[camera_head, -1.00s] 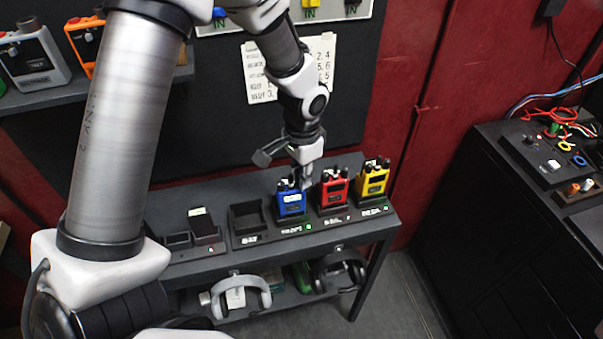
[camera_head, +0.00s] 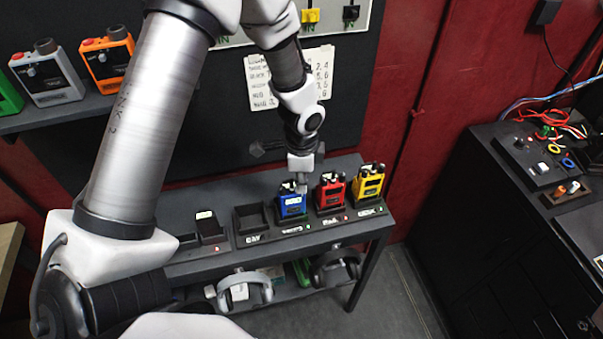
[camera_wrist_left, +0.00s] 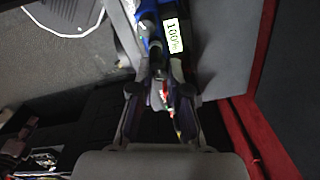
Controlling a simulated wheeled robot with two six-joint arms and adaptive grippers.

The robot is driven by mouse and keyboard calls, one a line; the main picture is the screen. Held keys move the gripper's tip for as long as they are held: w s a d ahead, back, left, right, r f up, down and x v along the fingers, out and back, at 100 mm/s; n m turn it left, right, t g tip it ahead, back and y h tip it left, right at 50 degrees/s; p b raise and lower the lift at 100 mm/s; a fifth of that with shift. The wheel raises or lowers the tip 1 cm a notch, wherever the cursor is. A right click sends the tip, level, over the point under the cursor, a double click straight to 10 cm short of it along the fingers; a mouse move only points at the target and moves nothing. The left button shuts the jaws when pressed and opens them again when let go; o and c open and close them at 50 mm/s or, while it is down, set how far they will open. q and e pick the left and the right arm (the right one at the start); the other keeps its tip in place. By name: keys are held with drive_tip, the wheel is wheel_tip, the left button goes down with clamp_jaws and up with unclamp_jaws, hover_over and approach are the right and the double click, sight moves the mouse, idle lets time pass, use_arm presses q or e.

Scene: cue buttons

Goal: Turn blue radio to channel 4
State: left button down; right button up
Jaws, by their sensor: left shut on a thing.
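The blue radio (camera_head: 292,205) stands upright in its charger slot on the dark bench, left of the red radio. My left gripper (camera_head: 299,183) is right above it, with its fingertips at the knobs on the radio's top. In the left wrist view my left gripper (camera_wrist_left: 167,85) is shut on a knob at the top of the blue radio (camera_wrist_left: 149,20), beside a label reading 100% (camera_wrist_left: 173,36). The knob itself is mostly hidden between the fingers, and the channel number cannot be read. My right gripper is not in view.
A red radio (camera_head: 331,191) and a yellow radio (camera_head: 369,182) stand close to the right in their slots. An empty slot (camera_head: 251,220) is to the left. Orange and grey devices sit on a shelf at upper left.

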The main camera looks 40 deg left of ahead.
use_arm(q)
drive_tip(key=shift+m+p, duration=0.45)
drive_tip(key=shift+m, duration=0.25)
drive_tip(key=c, duration=1.1)
unclamp_jaws()
drive_tip(key=shift+c, duration=0.2)
wheel_tip(320, 180, up, 12)
